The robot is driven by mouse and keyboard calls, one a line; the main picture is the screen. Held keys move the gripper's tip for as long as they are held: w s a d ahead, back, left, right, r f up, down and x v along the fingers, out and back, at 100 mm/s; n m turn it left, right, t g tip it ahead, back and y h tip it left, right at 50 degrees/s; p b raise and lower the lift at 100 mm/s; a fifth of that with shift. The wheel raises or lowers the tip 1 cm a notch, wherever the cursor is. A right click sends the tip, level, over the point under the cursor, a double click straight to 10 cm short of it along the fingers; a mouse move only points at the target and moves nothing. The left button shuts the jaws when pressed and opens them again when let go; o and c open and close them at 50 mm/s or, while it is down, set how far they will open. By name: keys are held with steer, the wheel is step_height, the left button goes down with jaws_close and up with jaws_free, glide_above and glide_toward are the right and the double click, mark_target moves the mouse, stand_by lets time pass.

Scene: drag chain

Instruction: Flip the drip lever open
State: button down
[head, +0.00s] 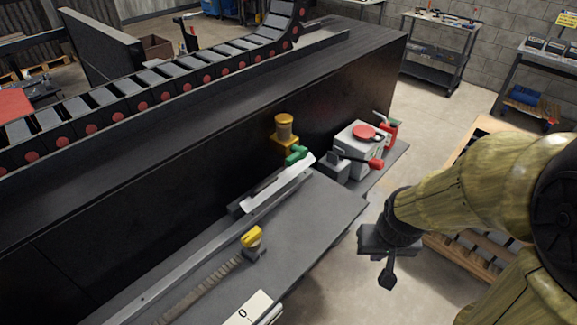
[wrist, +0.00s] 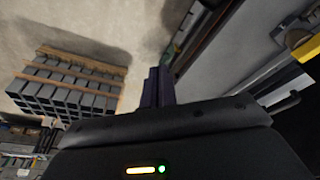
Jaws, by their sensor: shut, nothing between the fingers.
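A yellow oiler-like cup (head: 284,130) stands against the dark machine side in the head view. A small green lever (head: 297,155) sits just below it, above a pale metal bar. I take this green lever as the drip lever, but its label and exact position are too small to read. My gripper (head: 387,278) hangs to the right of the grey bench, over the floor, apart from the lever. It is shut and empty. Its fingers also show in the wrist view (wrist: 158,86), pointing away from the lever, which I cannot make out there.
The grey bench (head: 320,205) carries a yellow knob (head: 252,237) on a slide. A grey box (head: 355,143) with a red-tipped lever (head: 375,164) and a red can (head: 390,133) stand at its far end. The drag chain (head: 140,105) runs behind. A pallet (head: 470,262) lies right.

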steer(key=shift+d, duration=0.1)
steer(key=w+a+f+m+g+y+b, duration=0.1)
steer(key=w+a+f+m+y, duration=0.15)
steer(key=a+m+y, duration=0.35)
steer(key=w+a+f+m+y+b, duration=0.1)
steer(key=w+a+f+m+b, duration=0.2)
steer(key=m, duration=0.4)
steer(key=w+r+m+t+y, duration=0.1)
steer(key=w+m+t+y, duration=0.1)
steer(key=w+m, duration=0.4)
steer(key=w+a+r+m+t+y, duration=0.1)
steer(key=w+m+t+y, duration=0.1)
steer(key=w+m+t, duration=0.3)
steer(key=w+m, duration=0.1)
steer(key=w, duration=0.3)
steer(key=shift+w+a+r+m, duration=0.15)
steer(key=shift+a+r+m, duration=0.15)
steer(key=shift+r, duration=0.05)
